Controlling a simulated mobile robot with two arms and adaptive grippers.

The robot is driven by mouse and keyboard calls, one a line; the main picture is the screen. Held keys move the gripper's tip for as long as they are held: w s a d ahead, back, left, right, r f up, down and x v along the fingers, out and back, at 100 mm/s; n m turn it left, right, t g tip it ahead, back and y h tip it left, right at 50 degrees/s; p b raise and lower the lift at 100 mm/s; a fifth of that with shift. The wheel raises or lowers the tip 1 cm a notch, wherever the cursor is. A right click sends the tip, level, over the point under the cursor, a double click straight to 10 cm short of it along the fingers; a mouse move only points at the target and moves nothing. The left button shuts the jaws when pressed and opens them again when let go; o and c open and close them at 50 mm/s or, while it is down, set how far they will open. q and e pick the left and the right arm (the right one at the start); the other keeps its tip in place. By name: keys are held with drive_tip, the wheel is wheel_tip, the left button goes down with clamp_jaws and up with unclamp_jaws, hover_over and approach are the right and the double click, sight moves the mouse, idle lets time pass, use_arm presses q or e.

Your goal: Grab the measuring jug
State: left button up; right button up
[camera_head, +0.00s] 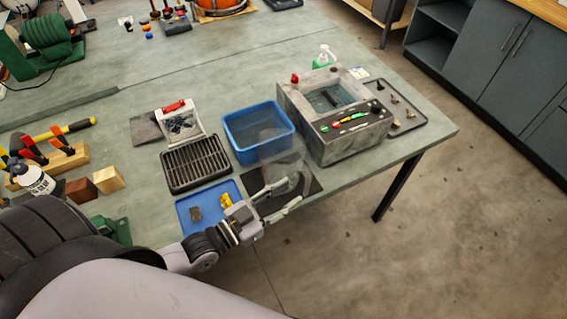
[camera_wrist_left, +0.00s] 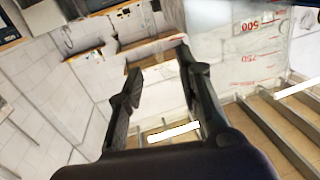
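The measuring jug (camera_head: 284,168) is clear and see-through. It stands on a dark mat (camera_head: 312,186) at the table's front edge, in front of the blue bin. In the left wrist view the jug (camera_wrist_left: 237,50) fills the upper right, with red 500 and 750 marks. My left gripper (camera_head: 284,192) is at the jug's near side with its two fingers spread. In the left wrist view the fingers (camera_wrist_left: 158,68) are apart, and the right one overlaps the jug's edge. I cannot tell whether they touch the jug. My right gripper is not in view.
A blue bin (camera_head: 232,123) stands behind the jug, and a grey box-shaped unit (camera_head: 345,149) stands to its right. A blue tray (camera_head: 186,218) with small parts lies left of the gripper. A black rack (camera_head: 196,162) lies behind that tray. Open floor lies in front of the table.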

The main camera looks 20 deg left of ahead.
use_arm(q)
drive_tip(key=shift+p+x, duration=0.6)
drive_tip(key=shift+x, duration=2.9)
drive_tip(key=shift+s, duration=0.1)
clamp_jaws()
drive_tip(key=shift+r, duration=0.15)
